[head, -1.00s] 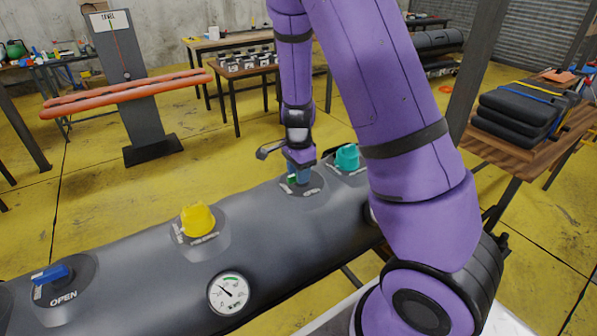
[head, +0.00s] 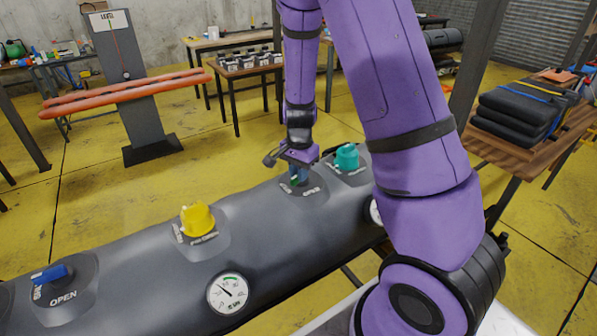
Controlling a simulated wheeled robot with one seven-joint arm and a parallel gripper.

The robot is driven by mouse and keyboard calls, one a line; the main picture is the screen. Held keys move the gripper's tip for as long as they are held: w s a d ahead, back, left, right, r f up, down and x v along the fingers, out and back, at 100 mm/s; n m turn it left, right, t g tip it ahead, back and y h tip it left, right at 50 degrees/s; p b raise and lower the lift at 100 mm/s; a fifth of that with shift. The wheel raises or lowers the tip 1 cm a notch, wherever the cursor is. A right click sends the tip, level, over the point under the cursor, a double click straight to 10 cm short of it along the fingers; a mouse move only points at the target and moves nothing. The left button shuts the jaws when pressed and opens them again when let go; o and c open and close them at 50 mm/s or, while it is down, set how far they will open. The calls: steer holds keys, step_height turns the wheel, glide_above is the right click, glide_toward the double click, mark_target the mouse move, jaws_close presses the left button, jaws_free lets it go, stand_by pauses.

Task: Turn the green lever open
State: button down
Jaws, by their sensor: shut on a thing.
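The green lever (head: 294,181) sits on a round dark patch on top of the grey inflatable tube (head: 130,254). Only a small green piece of it shows at the left below my fingers. My gripper (head: 299,177) points down from above and is shut on the lever. The fingers and wrist hide most of the lever, so its exact angle is hard to tell. White lettering (head: 311,190) on the patch beside it is too small to read surely.
A teal valve cap (head: 346,157) stands close to the right of my gripper. A yellow cap (head: 198,220), a blue lever (head: 50,274) by the word OPEN and a pressure gauge (head: 228,293) are further left on the tube. Space above the tube's left part is clear.

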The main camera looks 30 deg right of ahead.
steer(key=n, duration=0.3)
steer(key=shift+s+d+n, duration=0.1)
steer(key=shift+s+n, duration=0.05)
steer(key=shift+n, duration=0.25)
steer(key=n, duration=0.3)
steer(key=shift+s+d+n, duration=0.1)
steer(key=shift+d+n, duration=0.05)
steer(key=shift+n, duration=0.15)
steer(key=n, duration=0.6)
steer(key=shift+d, duration=0.25)
steer(key=shift+n, duration=0.3)
steer(key=c, duration=1.1)
jaws_free()
steer(key=shift+s, duration=0.1)
step_height(320, 180, up, 11)
steer(key=shift+f, duration=0.1)
